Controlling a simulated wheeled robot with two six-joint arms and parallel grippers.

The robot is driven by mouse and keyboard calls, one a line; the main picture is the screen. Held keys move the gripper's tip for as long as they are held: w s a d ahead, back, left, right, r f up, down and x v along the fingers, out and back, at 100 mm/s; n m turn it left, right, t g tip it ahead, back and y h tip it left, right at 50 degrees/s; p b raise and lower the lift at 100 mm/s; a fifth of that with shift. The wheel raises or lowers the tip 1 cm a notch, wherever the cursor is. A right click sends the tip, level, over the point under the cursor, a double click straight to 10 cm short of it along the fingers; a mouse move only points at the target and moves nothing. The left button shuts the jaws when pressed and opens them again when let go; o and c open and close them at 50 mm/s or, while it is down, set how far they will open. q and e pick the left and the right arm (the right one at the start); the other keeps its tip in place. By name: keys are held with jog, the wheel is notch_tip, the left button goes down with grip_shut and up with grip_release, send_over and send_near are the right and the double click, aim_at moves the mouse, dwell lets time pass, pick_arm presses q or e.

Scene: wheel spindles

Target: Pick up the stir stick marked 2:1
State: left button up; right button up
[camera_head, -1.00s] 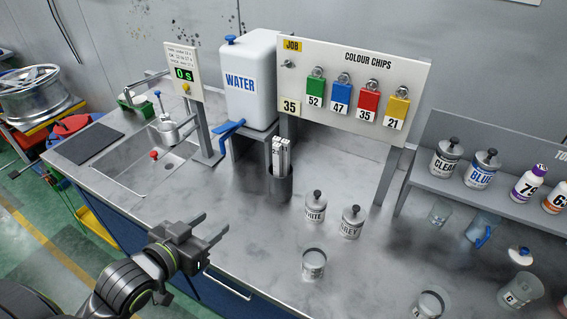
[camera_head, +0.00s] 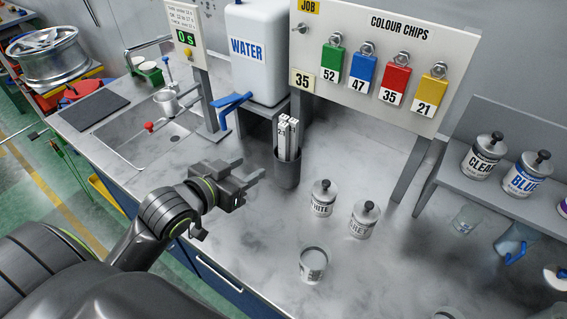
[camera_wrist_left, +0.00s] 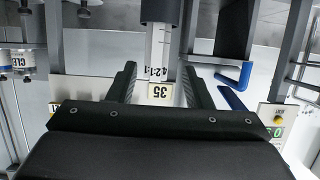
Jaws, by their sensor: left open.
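Several white stir sticks (camera_head: 287,135) stand upright in a dark grey holder (camera_head: 287,172) on the bench. Their tops carry small marks, too small in the head view to tell clearly which one reads 2:1. In the left wrist view, the picture is upside down; the sticks (camera_wrist_left: 158,45) hang from the holder (camera_wrist_left: 161,11), with overlapping marks that seem to include 2:1 near the ends. My left gripper (camera_head: 250,173) is open and empty, left of the holder and apart from it. In the wrist view its fingers (camera_wrist_left: 160,88) point toward the sticks. My right gripper is not in view.
A water tank (camera_head: 257,52) with a blue tap (camera_head: 232,103) stands behind. The colour chip board (camera_head: 370,60) rises above. A sink (camera_head: 150,140) lies left.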

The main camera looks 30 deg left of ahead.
aim_at(282, 151)
pick_arm(q)
jog(key=shift+b+x, duration=2.15)
jog(key=shift+x, duration=4.15)
jog(key=shift+d, duration=0.15)
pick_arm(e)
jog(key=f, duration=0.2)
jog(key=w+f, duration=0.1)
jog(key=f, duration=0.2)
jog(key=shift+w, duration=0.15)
pick_arm(q)
jog(key=shift+s, duration=0.1)
jog(key=c, duration=1)
